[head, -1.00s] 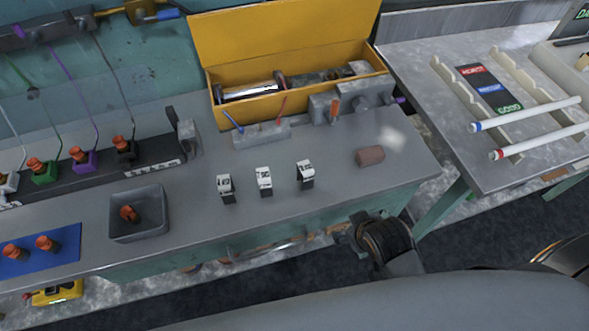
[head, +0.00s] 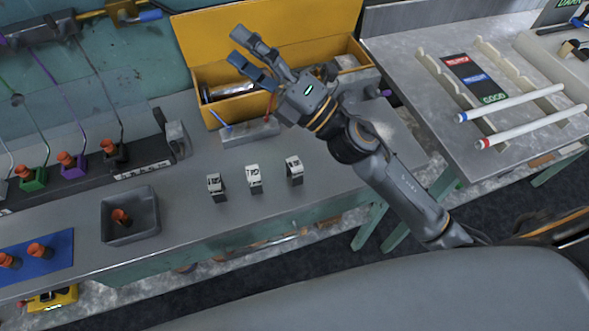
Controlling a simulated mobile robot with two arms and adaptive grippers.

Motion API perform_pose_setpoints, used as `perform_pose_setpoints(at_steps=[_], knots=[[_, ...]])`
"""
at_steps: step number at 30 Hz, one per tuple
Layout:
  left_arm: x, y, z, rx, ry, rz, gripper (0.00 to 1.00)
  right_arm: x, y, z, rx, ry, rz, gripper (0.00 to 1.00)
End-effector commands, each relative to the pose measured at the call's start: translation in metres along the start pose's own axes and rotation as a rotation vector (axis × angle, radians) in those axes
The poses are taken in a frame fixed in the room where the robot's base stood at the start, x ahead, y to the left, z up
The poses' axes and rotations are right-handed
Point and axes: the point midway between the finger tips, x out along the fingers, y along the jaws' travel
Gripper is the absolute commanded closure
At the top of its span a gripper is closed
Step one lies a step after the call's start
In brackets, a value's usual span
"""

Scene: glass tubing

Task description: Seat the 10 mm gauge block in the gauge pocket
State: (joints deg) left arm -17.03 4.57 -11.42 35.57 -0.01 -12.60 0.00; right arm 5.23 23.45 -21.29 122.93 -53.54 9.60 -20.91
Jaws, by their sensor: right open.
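Three small gauge blocks with white labelled faces stand in a row on the grey bench: a left one (head: 216,187), a middle one (head: 254,179) and a right one (head: 294,170). Their markings are too small to read, so I cannot tell which is the 10 mm one. I cannot make out the gauge pocket for sure. My right gripper (head: 238,47) is open and empty, raised in front of the yellow box's lid, with its fingers pointing to the upper left. It is apart from the blocks. My left gripper is not in view.
A yellow open box (head: 220,112) stands at the bench's back, partly behind my right gripper. A grey holder (head: 252,133) sits before it. A grey tray (head: 130,232) with an orange-topped piece is at left. Glass tubes (head: 510,103) lie on racks at right. The bench front around the blocks is clear.

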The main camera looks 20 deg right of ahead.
Motion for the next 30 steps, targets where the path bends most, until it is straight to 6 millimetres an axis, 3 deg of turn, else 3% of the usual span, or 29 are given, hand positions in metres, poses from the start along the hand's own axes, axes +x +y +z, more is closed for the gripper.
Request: perform_pose_setpoints(at_steps=[2, 5, 9, 11, 14, 18, 24, 27, 30], knots=[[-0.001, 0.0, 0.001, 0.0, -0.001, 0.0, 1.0, 0.009, 0.009, -0.031, -0.181, 0.205, 0.049, 0.34], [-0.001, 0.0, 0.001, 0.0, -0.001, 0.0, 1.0, 0.006, 0.006, -0.069, -0.399, 0.464, 0.089, 0.34], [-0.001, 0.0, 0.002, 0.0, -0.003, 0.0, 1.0, -0.019, -0.022, -0.103, -0.686, 0.833, 0.1, 0.34], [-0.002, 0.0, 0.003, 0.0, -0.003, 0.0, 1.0, -0.036, -0.041, -0.107, -0.798, 0.994, 0.085, 0.34], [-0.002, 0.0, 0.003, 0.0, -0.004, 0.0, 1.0, -0.068, -0.072, -0.097, -0.967, 1.263, 0.034, 0.34], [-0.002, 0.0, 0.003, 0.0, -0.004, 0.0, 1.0, -0.115, -0.107, -0.054, -1.136, 1.618, -0.093, 0.34], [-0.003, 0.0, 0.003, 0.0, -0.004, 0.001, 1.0, -0.161, -0.12, 0.01, -1.217, 1.948, -0.28, 0.34], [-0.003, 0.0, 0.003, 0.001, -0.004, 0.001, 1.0, -0.172, -0.12, 0.025, -1.22, 2.019, -0.328, 0.34], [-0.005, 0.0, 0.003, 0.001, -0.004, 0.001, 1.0, -0.177, -0.124, 0.027, -1.215, 2.044, -0.343, 0.34]])
